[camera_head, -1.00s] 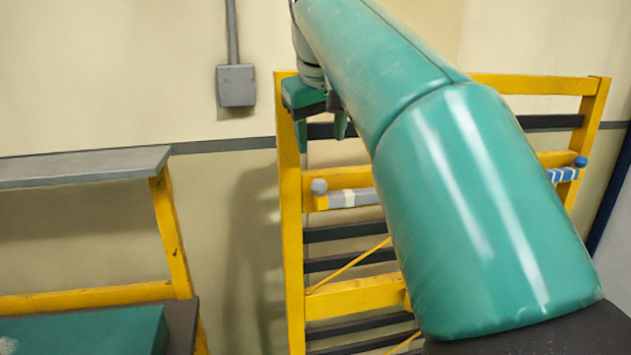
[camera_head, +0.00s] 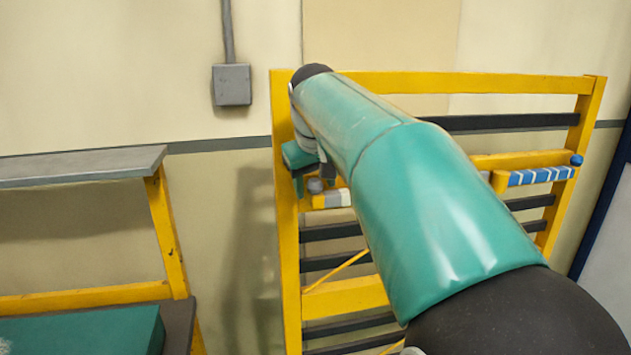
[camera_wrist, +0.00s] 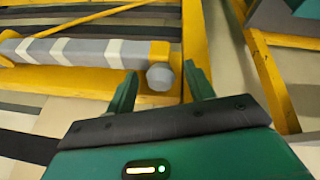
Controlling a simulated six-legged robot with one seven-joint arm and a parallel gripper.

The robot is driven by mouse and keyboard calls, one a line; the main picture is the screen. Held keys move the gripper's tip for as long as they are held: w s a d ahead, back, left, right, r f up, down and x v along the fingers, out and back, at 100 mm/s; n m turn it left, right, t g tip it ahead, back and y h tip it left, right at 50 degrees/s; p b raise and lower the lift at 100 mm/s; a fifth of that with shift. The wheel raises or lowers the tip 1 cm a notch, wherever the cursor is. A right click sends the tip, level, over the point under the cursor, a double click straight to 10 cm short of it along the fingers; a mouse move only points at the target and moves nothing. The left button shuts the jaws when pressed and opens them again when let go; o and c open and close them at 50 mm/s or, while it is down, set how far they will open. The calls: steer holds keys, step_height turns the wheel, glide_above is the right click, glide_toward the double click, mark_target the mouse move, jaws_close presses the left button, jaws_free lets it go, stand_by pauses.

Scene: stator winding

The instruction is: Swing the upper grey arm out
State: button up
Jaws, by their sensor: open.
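The grey arm (camera_head: 338,199) with white stripes sits on the left part of the yellow rack, its grey knob (camera_head: 315,186) at its left end. In the wrist view the grey arm (camera_wrist: 75,51) lies across the upper left, and its knob (camera_wrist: 160,76) shows between my fingertips. My gripper (camera_head: 313,176) is open at the knob's end of the arm. In the wrist view, my gripper (camera_wrist: 161,84) has a finger on each side of the knob, with gaps visible. In the head view my own arm hides the grey arm's right part.
The yellow rack (camera_head: 285,240) has dark slats and stands before the wall. A blue-striped arm (camera_head: 541,176) with a blue knob (camera_head: 577,160) is on its right. A grey-topped yellow bench (camera_head: 80,166) stands left. A grey box (camera_head: 232,85) hangs on the wall.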

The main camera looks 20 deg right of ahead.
steer(key=shift+s, duration=0.1)
jaws_close()
